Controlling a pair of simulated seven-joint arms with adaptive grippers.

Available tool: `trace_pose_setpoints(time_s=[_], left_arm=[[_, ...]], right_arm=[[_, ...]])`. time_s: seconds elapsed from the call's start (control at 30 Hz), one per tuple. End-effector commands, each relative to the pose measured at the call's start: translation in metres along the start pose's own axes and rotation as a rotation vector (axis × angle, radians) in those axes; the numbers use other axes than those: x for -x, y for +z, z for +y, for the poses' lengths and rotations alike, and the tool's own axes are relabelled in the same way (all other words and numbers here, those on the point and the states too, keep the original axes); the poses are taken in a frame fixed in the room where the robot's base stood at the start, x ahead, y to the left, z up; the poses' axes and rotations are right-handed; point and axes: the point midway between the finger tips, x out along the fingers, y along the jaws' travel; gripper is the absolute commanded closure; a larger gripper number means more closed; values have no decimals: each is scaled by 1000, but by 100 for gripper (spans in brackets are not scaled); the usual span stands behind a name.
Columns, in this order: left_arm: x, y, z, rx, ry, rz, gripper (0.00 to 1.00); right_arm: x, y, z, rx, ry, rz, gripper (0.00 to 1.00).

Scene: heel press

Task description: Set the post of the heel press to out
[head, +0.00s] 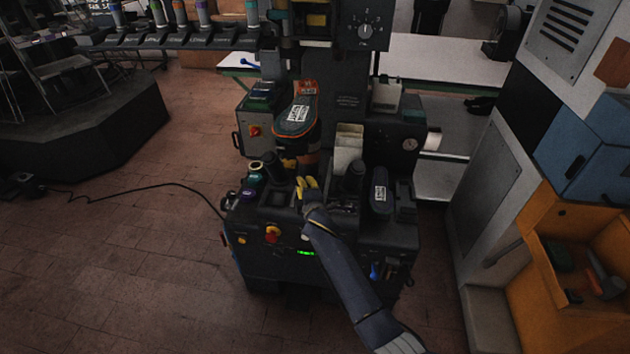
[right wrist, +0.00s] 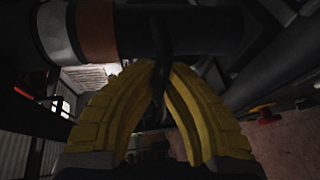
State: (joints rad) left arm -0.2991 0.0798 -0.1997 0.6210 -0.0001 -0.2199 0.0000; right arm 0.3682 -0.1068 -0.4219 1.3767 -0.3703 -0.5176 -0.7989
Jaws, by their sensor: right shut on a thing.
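The heel press (head: 350,225) stands in the middle of the head view, a dark machine with a shoe (head: 297,115) sole-up near its top. Below the shoe, a copper-coloured band shows on what looks like the post. In the right wrist view the post (right wrist: 130,32) is a dark cylinder with a copper band and a grey band, crossing the top. My right gripper (head: 308,184) is at the front of the press. Its yellow fingers (right wrist: 158,75) are shut on a thin dark handle (right wrist: 159,45) by the post. The post's far parts are hidden. My left gripper is not in view.
A red and yellow knob (head: 272,234) is on the press's front left, with a green display beside it. A dark shoe-shaped part (head: 379,195) stands to the right of my gripper. An orange cabinet (head: 560,290) is at the right. The floor at left is open, crossed by a cable.

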Motion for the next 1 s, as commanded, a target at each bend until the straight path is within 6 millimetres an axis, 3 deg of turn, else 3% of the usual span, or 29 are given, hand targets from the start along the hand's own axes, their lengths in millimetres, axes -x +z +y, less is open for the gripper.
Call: trace_pose_setpoints(time_s=[0.33,0.37,0.57,1.0], left_arm=[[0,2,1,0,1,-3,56],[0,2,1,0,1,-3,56],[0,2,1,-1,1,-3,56],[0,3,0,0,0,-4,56]], right_arm=[[1,-4,-3,0,-4,5,100],[1,-4,-3,-1,-4,5,86],[1,-3,-2,0,-3,3,64],[11,-1,-1,1,-1,2,64]])
